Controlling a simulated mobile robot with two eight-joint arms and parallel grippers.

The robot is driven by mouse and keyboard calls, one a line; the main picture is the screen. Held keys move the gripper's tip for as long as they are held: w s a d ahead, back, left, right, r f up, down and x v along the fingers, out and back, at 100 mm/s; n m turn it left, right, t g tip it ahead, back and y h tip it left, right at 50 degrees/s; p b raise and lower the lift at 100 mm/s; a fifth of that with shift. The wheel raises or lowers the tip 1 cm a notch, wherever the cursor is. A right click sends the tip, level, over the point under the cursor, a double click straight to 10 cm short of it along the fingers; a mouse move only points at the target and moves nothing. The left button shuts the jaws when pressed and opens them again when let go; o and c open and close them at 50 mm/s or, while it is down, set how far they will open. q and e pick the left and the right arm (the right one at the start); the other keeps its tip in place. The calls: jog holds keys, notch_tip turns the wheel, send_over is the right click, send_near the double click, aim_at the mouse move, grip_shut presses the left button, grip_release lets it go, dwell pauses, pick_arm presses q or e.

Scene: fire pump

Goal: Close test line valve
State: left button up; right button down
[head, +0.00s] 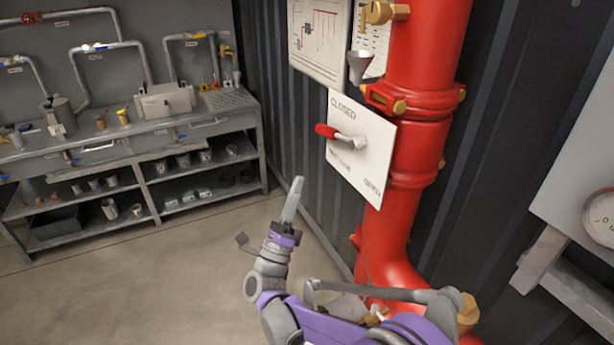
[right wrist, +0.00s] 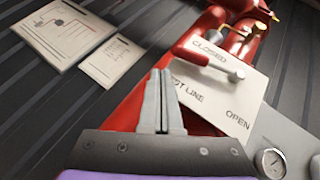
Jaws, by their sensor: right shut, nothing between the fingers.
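The test line valve is a lever with a red grip (head: 327,131) and a grey metal shaft, set on a white plate (head: 368,170). The plate reads CLOSED at its top and OPEN at its lower right. The grip points left, just below the word CLOSED. In the right wrist view the red grip (right wrist: 192,56) lies beyond and right of the fingertips. My right gripper (head: 294,192) is shut and empty, pointing up, below and left of the lever and apart from it. Its closed fingers show in the wrist view (right wrist: 160,85). My left gripper is not in view.
A thick red pipe (head: 418,130) runs beside the plate. A funnel (head: 359,66) hangs above it, by wall sheets. A grey workbench (head: 120,145) with fittings stands at left. A round gauge (head: 600,217) is at right. The floor between bench and arm is clear.

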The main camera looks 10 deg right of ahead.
jog(key=f, duration=0.1)
jog(key=s+a+f, duration=0.1)
jog(key=f+b, duration=0.1)
jog(key=f, duration=0.1)
jog(key=shift+s+a, duration=0.3)
jog(key=shift+a, duration=0.1)
